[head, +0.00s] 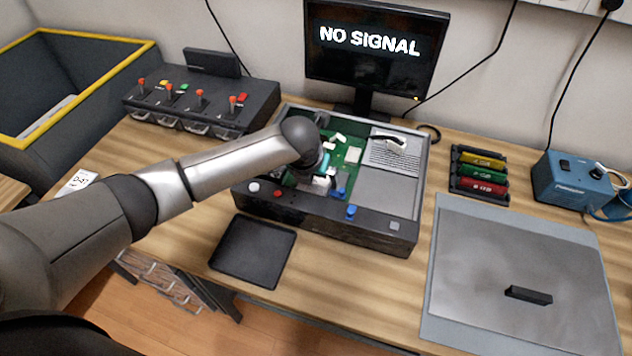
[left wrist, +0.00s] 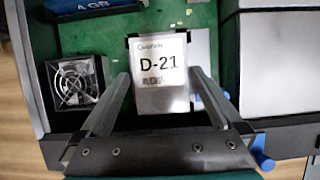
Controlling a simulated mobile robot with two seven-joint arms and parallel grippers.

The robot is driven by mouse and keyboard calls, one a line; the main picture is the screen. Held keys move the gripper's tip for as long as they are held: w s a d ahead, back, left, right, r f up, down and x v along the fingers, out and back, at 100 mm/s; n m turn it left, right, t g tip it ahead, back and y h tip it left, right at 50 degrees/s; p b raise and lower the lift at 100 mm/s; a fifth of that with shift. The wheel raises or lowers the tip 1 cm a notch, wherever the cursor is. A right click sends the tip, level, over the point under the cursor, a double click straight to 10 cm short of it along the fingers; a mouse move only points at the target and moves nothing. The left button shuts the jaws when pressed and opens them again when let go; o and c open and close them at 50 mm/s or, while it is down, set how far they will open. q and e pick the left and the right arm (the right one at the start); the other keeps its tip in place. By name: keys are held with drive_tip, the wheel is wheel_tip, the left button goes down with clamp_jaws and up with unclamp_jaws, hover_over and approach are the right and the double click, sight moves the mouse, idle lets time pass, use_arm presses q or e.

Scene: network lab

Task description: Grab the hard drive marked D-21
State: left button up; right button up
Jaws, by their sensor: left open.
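The hard drive marked D-21 (left wrist: 160,72) is a silver-white block with a dark printed label, lying on the green board in the left wrist view. My left gripper (left wrist: 162,80) is open, with one finger on each side of the drive. The fingers look close to its sides; I cannot tell whether they touch. In the head view my left arm reaches over the open test case (head: 408,200), and its wrist largely hides the gripper and the drive. My right gripper is in neither view.
A fan (left wrist: 76,84) sits left of the drive, and a blue 4 GB module (left wrist: 92,6) lies beyond it. A monitor (head: 375,45) stands behind. A black tray (head: 253,251) and grey mat (head: 480,285) lie nearby.

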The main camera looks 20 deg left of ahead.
use_arm(q)
drive_tip(key=shift+c, duration=0.4)
drive_tip(key=c, duration=1.2)
drive_tip(key=shift+c, duration=0.2)
drive_tip(key=shift+r, duration=0.15)
